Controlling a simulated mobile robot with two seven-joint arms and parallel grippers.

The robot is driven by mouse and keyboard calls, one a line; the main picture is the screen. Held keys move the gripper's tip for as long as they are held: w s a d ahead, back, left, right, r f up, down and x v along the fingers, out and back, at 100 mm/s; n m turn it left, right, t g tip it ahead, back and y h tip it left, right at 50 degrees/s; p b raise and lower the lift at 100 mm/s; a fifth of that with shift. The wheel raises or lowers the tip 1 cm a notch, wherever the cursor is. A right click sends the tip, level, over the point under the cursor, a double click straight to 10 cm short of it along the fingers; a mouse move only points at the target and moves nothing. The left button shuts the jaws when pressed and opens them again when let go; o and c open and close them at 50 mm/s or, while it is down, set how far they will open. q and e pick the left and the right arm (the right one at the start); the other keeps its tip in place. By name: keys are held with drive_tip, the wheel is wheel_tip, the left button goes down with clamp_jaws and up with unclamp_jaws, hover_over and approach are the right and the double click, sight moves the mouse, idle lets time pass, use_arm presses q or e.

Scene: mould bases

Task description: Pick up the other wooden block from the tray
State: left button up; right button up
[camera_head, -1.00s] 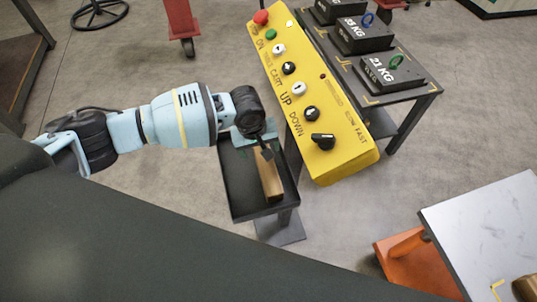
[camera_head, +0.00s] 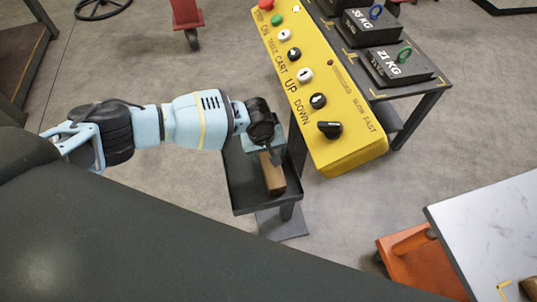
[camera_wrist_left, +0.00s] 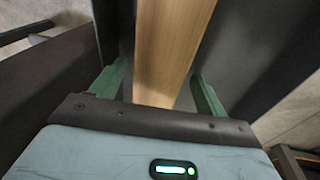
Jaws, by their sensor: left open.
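The wooden block (camera_head: 273,177) lies lengthwise in the dark tray (camera_head: 236,190) in the head view. Its far end is hidden under my left gripper (camera_head: 268,156), which is over the tray. In the left wrist view the block (camera_wrist_left: 168,45) runs between the two green fingers of my left gripper (camera_wrist_left: 156,88). The fingers are open, one on each side of the block, with a gap on both sides. How far the fingertips reach down beside the block is hard to tell. My right gripper is not in view.
A yellow control panel (camera_head: 345,150) with knobs stands close to the right of the tray. Behind it a dark table (camera_head: 430,85) bears labelled weights (camera_head: 398,66). A pale-topped table (camera_head: 480,225) and an orange part (camera_head: 415,262) are at the lower right. Open floor lies left of the tray.

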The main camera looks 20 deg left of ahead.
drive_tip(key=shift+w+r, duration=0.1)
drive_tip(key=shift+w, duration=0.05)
use_arm(q)
drive_tip(key=c, duration=1.4)
drive_tip(key=shift+o, duration=0.2)
drive_tip(key=shift+r, duration=0.5)
wheel_tip(320, 180, up, 7)
drive_tip(key=shift+f+p, duration=0.15)
drive_tip(key=shift+p, duration=0.65)
drive_tip(key=s+d, duration=0.3)
drive_tip(key=s, duration=0.2)
drive_tip(key=s+d+p, duration=0.1)
drive_tip(key=s+d, duration=0.2)
drive_tip(key=s, duration=0.2)
drive_tip(key=s+d, duration=0.4)
drive_tip(key=s, duration=0.1)
drive_tip(key=shift+f+p, duration=0.3)
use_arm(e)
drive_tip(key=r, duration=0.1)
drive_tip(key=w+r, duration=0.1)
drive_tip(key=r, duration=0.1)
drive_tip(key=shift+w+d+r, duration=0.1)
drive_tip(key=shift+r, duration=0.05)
